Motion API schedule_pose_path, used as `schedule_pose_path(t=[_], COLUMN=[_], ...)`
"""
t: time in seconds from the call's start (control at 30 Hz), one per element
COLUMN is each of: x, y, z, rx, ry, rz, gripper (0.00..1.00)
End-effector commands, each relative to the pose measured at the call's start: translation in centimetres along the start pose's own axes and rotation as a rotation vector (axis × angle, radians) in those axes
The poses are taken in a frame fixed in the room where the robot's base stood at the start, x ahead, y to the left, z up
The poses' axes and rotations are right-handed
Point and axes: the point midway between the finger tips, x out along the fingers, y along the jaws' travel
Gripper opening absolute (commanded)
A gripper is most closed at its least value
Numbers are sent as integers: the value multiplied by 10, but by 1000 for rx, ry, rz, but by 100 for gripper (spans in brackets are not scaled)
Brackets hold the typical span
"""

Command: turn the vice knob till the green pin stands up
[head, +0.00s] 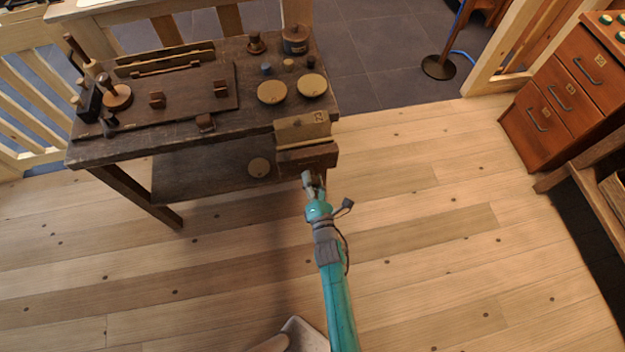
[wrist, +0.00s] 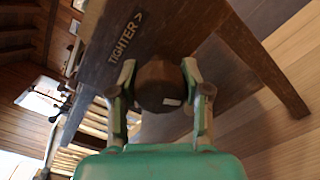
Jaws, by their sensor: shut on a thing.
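The vice (head: 303,142) is a brown block at the front right corner of the dark workbench. Its front face (wrist: 112,40) carries the word "TIGHTER" and an arrow in the wrist view. The vice knob (wrist: 157,82) is dark brown and round, with a small pale mark on its lower right. My gripper (wrist: 159,76) is shut on the knob, one finger on each side. In the head view my gripper (head: 313,180) is at the vice's front and the knob is hidden. I cannot make out a green pin in either view.
The workbench (head: 225,135) holds round discs (head: 272,92), small pegs and a dark board with blocks. A disc (head: 259,167) lies on its lower shelf. A drawer cabinet (head: 565,90) stands at the right. The wooden floor (head: 440,230) around my arm is clear.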

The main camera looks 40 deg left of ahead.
Motion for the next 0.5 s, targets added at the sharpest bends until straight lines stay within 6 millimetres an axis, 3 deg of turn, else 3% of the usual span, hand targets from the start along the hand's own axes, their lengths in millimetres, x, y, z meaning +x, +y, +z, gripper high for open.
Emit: schedule_pose_path(t=[0.5], x=[-2], y=[-4], z=[-1], rx=[491], ry=[0], rz=[-2], gripper=[13])
